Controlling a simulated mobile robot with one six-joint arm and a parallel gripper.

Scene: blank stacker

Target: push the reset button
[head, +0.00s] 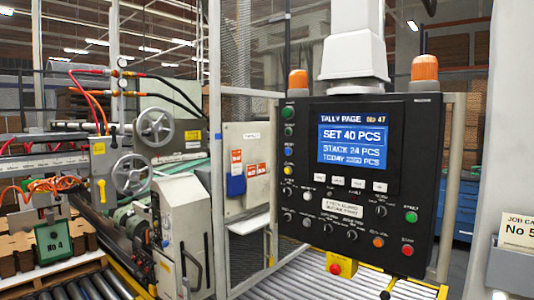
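A black control panel (300,160) hangs at centre right. A column of small buttons runs down its left edge: a green button (287,112), another green one below it, a blue button (288,151) and a yellow button (288,170). At its lower right are a green button (411,216), an orange button (378,242) and a red button (407,250). Their small labels are too blurred to read, so I cannot tell which is the reset button. My gripper is not in view.
A yellow box with a red mushroom button (336,268) hangs under the panel. The panel's screen (352,135) reads "SET 40 PCS". Black knobs and white labels fill its lower part. A roller conveyor (300,280) runs below. Machinery with handwheels (131,174) stands left.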

